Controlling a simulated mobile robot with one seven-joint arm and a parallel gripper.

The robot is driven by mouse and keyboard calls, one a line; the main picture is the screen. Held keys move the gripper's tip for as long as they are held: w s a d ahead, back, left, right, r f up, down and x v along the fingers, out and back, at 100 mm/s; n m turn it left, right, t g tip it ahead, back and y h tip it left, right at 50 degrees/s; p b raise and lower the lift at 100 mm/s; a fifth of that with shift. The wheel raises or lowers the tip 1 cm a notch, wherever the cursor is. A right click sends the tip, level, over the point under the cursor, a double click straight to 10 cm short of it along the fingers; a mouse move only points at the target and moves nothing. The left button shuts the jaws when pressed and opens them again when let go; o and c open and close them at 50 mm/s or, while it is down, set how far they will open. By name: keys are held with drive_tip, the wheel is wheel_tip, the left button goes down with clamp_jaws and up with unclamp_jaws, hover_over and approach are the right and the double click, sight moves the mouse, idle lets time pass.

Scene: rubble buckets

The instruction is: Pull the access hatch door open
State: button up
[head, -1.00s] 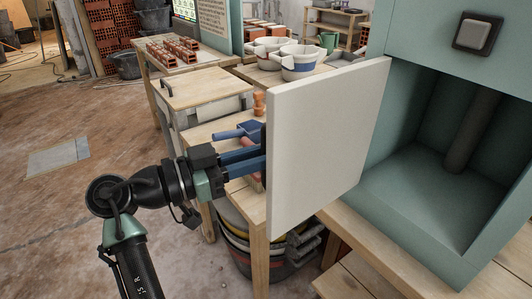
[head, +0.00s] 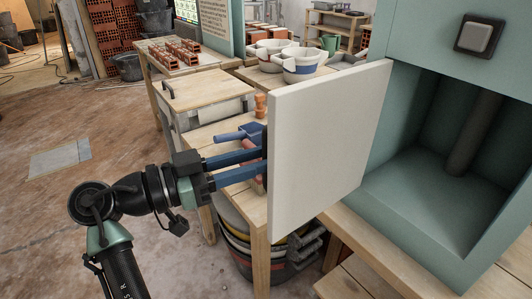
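The white access hatch door (head: 325,150) stands swung wide open from the teal cabinet (head: 425,25), its far edge by the cabinet opening. The opening shows an empty-looking teal recess with a dark pipe (head: 470,135) inside. My gripper (head: 262,161) reaches in from the left to the door's near left edge. Its two blue fingers are spread with a gap between them. A dark part, perhaps the handle, shows at that edge beside the fingertips. The door partly hides this spot, so I cannot tell whether the fingers touch it.
A wooden table (head: 255,208) with a blue tool (head: 236,135) and orange pieces lies behind my gripper. Stacked buckets (head: 240,240) stand under it. White bowls (head: 300,65) and bricks (head: 172,55) sit on tables further back. The floor at left is largely clear.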

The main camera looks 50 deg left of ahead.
drive_tip(key=v, duration=1)
drive_tip(key=shift+s, duration=0.25)
drive_tip(key=shift+s, duration=0.1)
